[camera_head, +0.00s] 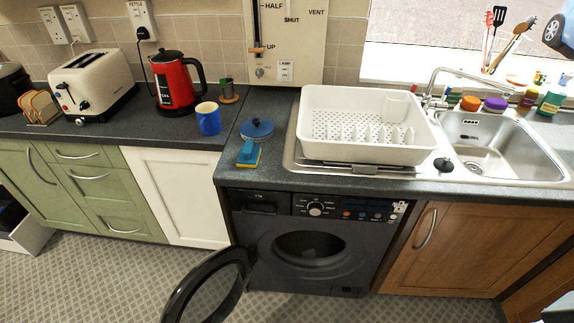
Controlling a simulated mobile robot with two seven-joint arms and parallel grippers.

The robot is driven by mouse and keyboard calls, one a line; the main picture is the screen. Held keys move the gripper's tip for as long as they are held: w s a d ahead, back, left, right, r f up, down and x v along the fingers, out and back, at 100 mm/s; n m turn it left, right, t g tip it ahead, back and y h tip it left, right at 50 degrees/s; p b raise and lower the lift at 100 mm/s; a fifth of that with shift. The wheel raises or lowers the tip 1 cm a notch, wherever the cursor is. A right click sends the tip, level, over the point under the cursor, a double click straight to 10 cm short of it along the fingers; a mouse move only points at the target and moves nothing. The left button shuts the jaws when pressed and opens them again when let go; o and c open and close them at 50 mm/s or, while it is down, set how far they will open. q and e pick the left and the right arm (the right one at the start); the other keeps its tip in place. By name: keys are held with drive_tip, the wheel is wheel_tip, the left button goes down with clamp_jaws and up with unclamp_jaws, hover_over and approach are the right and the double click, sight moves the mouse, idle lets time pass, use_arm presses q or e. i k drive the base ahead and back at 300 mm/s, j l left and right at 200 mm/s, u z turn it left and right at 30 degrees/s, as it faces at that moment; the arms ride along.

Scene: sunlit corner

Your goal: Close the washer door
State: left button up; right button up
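The dark grey washer (350,262) stands under the counter in the middle of the head view. Its round door (192,279) is open and swung out to the left, toward me. The door is a black ring with a see-through middle, and its lower part is cut off by the bottom edge of the picture. The round drum opening (311,249) is uncovered and looks dark inside. A dial and buttons sit on the panel (316,208) above it. Neither of my grippers is in view.
A white cabinet door (178,195) and green drawers (103,187) are left of the washer, and a brown cabinet (480,245) is right of it. The patterned floor (110,275) looks clear. A dish rack (365,125) stands on the counter above.

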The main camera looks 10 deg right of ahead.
sight(209, 292)
drive_tip(key=i+j+z, duration=0.15)
drive_tip(key=j+z, duration=0.15)
drive_tip(key=j, duration=0.25)
drive_tip(key=i+j+z, duration=0.1)
drive_tip(key=j+z, duration=0.25)
drive_tip(key=j, duration=0.2)
drive_tip(key=j+z, duration=0.3)
drive_tip(key=j, duration=0.25)
drive_tip(key=j+z, duration=0.3)
drive_tip(key=j, duration=0.3)
drive_tip(key=j+z, duration=0.35)
drive_tip(key=j, duration=0.25)
drive_tip(key=k+j+z, duration=0.3)
drive_tip(key=j, duration=0.2)
drive_tip(key=k+j+z, duration=0.15)
drive_tip(key=j+z, duration=0.15)
drive_tip(key=j, duration=0.25)
drive_tip(key=k+j+z, duration=0.35)
drive_tip(key=i+j, duration=0.1)
